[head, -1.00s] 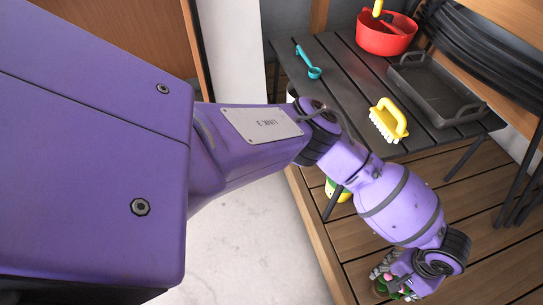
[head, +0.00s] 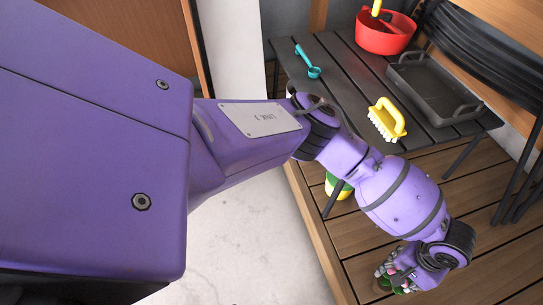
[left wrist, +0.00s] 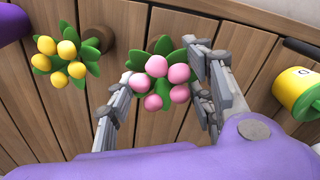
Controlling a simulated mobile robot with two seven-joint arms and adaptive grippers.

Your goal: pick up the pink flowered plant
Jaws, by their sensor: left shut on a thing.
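The pink flowered plant (left wrist: 158,82) has round pink blooms and green leaves. In the left wrist view it sits between the two fingers of my left gripper (left wrist: 163,95), which is shut on it. In the head view my left gripper (head: 395,277) is low at the bottom right, over the wooden deck, with bits of green leaf (head: 386,284) at its fingers. My arm and gripper hide most of the plant there. I cannot tell whether the pot is clear of the planks. My right gripper is not in view.
A yellow flowered plant (left wrist: 62,60) stands left of the pink one. A yellow container (left wrist: 294,92) is at the right of the wrist view. A dark slatted table (head: 345,75) holds a red bucket (head: 384,40), black tray (head: 436,90), yellow brush (head: 385,122) and teal scoop (head: 308,62).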

